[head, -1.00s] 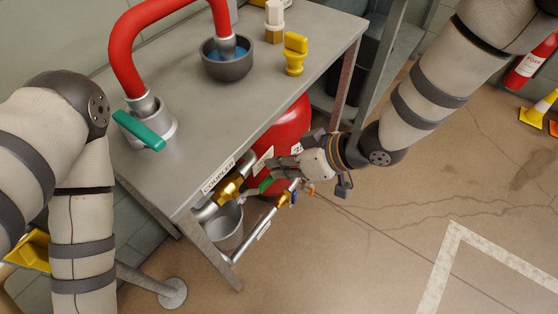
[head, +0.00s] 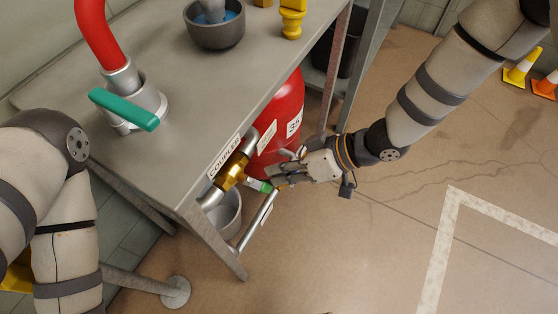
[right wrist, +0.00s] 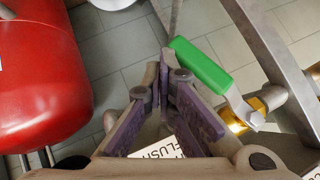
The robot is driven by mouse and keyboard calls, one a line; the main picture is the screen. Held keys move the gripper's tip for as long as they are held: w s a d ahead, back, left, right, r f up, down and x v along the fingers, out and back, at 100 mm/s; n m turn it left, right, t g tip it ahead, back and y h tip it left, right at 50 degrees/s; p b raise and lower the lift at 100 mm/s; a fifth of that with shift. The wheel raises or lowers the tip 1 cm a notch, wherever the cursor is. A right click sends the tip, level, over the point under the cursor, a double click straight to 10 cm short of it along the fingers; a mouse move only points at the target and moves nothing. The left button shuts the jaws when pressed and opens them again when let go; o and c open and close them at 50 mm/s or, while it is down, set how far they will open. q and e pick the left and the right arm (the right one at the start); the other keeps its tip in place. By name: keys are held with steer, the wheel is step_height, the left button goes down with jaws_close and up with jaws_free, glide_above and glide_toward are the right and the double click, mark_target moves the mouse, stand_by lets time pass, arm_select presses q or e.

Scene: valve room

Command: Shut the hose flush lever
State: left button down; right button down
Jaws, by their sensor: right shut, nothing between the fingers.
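The flush lever has a green grip (head: 261,186) on a brass valve (head: 230,176) under the table's front edge, beside the COUPLER label. In the right wrist view the green grip (right wrist: 200,66) lies just right of the fingertips, with its pale metal arm running to the brass fitting (right wrist: 236,117). My right gripper (head: 279,184) is shut and empty, close beside the grip's outer end. Whether it touches the grip I cannot tell. A white label reading FLUSH (right wrist: 160,150) shows partly behind the fingers. My left arm is at the left edge; its gripper is out of view.
A red tank (head: 283,122) stands behind the right gripper. A grey bucket (head: 226,212) and a pipe (head: 258,220) sit below the valve. On the table (head: 185,95) are a teal-handled valve (head: 124,108) with a red hose and a grey bowl (head: 216,32).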

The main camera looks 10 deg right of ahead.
steer(key=shift+s+a+f+m+g, duration=0.3)
steer(key=shift+s+a+f, duration=0.45)
steer(key=shift+s+f, duration=0.3)
glide_toward(272, 188)
steer(key=v, duration=0.2)
steer(key=shift+s+d, duration=0.15)
steer(key=shift+d, duration=0.25)
stand_by(0.3)
steer(key=shift+s+f, duration=0.1)
